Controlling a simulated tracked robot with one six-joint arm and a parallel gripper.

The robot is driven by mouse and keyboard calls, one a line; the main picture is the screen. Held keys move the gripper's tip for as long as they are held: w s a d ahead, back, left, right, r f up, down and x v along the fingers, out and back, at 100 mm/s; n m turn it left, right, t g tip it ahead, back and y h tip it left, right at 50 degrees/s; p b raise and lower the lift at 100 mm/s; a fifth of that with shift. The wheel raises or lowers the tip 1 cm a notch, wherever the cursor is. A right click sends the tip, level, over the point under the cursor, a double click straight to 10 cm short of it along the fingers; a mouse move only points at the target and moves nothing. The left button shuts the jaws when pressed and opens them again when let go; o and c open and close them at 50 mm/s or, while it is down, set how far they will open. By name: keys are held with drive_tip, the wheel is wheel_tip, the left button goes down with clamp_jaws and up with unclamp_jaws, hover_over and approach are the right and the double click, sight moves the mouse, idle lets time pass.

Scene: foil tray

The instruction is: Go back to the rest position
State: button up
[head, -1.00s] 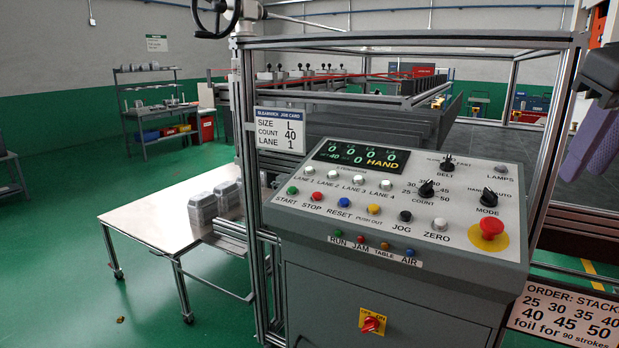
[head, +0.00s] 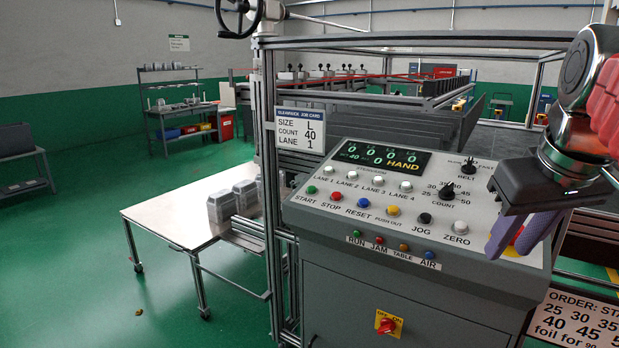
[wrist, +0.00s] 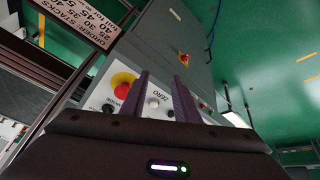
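My gripper (head: 519,238) hangs in front of the right end of the control panel (head: 340,216) in the head view, with its purple fingers pointing down. It hides the mode knob and most of the red emergency button with its yellow surround. In the wrist view, the two purple fingers of my gripper (wrist: 160,88) stand apart with nothing between them. The red button (wrist: 122,91) shows beside the left finger there, and a white button (wrist: 154,102) shows between the fingers. I cannot tell how far the fingertips are from the panel.
A white-topped table (head: 185,208) holds grey foil stacks (head: 222,206). Shelving (head: 180,110) stands far back. The green floor at left is mostly clear.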

drive_tip(key=s+a+f, duration=0.2)
drive_tip(key=a+f, duration=0.2)
drive_tip(key=f, duration=0.4)
drive_tip(key=s+a+f, duration=0.2)
drive_tip(key=a+f, duration=0.3)
drive_tip(key=f, duration=0.3)
drive_tip(key=s+a+f+y, duration=0.1)
drive_tip(key=s+a+f, duration=0.2)
drive_tip(key=a+f, duration=0.2)
wheel_tip(320, 180, down, 3)
drive_tip(key=shift+r+t, duration=0.1)
drive_tip(key=shift+t, duration=0.2)
